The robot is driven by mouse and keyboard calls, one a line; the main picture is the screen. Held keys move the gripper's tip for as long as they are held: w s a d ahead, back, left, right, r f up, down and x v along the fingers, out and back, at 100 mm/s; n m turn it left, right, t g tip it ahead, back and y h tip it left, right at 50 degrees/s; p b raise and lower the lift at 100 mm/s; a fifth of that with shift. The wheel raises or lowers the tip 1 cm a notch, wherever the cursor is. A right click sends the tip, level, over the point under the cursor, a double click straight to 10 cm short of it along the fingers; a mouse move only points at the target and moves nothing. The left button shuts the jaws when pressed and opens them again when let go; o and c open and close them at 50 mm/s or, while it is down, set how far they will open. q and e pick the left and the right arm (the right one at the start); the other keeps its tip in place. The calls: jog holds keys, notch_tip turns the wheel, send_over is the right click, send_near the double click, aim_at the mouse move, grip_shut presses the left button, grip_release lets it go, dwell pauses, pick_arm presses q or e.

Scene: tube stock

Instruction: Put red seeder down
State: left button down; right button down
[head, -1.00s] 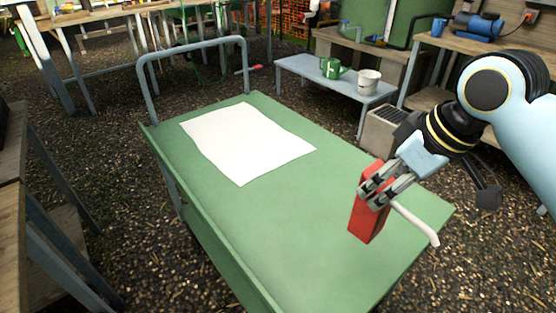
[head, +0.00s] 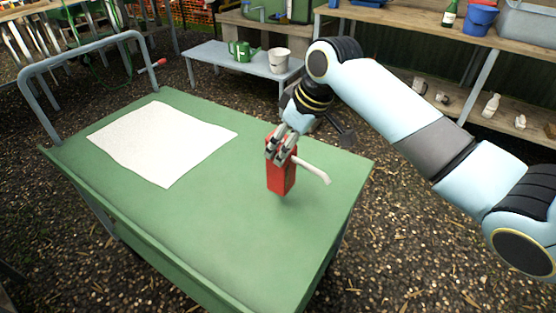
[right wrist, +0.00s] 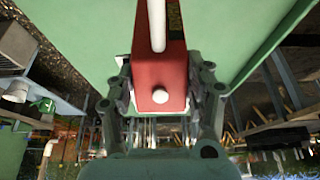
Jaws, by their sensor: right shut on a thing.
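The red seeder (head: 281,180) is a red box with a white tube sticking out to the right. My right gripper (head: 280,150) is shut on its upper part and holds it upright over the green cart top (head: 215,215). I cannot tell whether its base touches the cart. In the right wrist view the seeder (right wrist: 160,72) sits between both fingers (right wrist: 160,95), its white tube and a white knob showing. A white sheet (head: 160,143) lies flat on the cart, left of the seeder and apart from it. My left gripper is not in view.
The cart's grey handle (head: 85,60) rises at its far left end. A low bench (head: 225,75) behind holds a green watering can (head: 241,51) and a white bucket (head: 279,60). The cart top in front of the seeder is clear.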

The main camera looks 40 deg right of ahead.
jog(key=shift+d+b+x, duration=0.15)
jog(key=shift+x, duration=1.15)
jog(key=shift+d+b+x, duration=0.15)
jog(key=shift+x, duration=1.15)
jog(key=shift+s+f, duration=0.15)
jog(key=shift+f, duration=0.05)
jog(key=c, duration=0.5)
grip_release()
jog(key=shift+r, duration=0.1)
jog(key=p+v, duration=0.1)
jog(key=v, duration=1.1)
jog(key=shift+p, duration=0.4)
